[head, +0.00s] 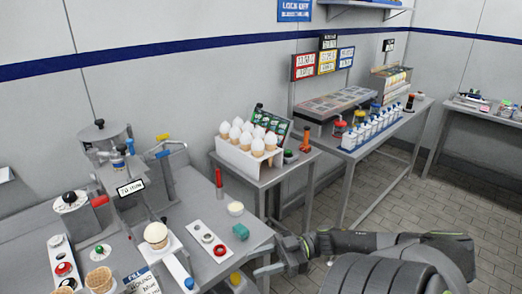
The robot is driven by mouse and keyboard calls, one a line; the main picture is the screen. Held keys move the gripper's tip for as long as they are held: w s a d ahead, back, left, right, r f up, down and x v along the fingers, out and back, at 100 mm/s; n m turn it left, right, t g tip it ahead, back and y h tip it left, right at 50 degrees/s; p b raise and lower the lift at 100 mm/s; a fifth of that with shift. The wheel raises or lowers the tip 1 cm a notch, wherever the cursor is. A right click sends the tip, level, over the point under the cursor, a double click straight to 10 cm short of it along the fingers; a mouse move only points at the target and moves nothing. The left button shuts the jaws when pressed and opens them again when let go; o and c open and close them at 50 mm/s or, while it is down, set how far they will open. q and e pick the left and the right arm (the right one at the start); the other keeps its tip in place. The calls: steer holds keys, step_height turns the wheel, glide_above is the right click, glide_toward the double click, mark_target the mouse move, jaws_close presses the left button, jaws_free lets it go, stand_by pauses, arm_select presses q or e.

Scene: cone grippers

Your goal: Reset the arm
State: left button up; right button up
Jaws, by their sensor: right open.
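My right arm comes in from the lower right of the head view. My left gripper is not in view.
A cone with a white scoop (156,235) stands on the table near a white strip with round holes (207,240). A white rack of filled cones (247,160) stands on a side table behind. Bottles (375,130) line another bench. The tiled floor (430,200) at right is clear.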

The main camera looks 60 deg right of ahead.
stand_by(0.3)
steer(key=w+d+f+m+t+h, duration=0.2)
steer(key=d+f+m+t+h, duration=0.45)
steer(key=f, duration=0.55)
steer(key=s+d+f+m+g+h, duration=0.1)
steer(key=s+f+m+g+h, duration=0.15)
steer(key=f+h, duration=0.45)
steer(key=s+d+f+m+g+h, duration=0.1)
steer(key=s+d+f+g+h, duration=0.15)
steer(key=f, duration=0.85)
steer(key=s+a+f+m+g+h+b, duration=0.1)
steer(key=s+a+f+g, duration=0.3)
steer(key=f, duration=0.3)
steer(key=s+a+f+m+g, duration=0.1)
steer(key=s+a+f+g, duration=0.1)
steer(key=s+a+f, duration=0.35)
steer(key=s+a+f+g+y, duration=0.1)
steer(key=s+a+f+g, duration=0.4)
steer(key=s+a+f, duration=0.3)
steer(key=s+a, duration=0.3)
steer(key=shift+s+a+f+n, duration=0.3)
steer(key=shift+s+a+f, duration=0.05)
steer(key=shift+a+f, duration=0.05)
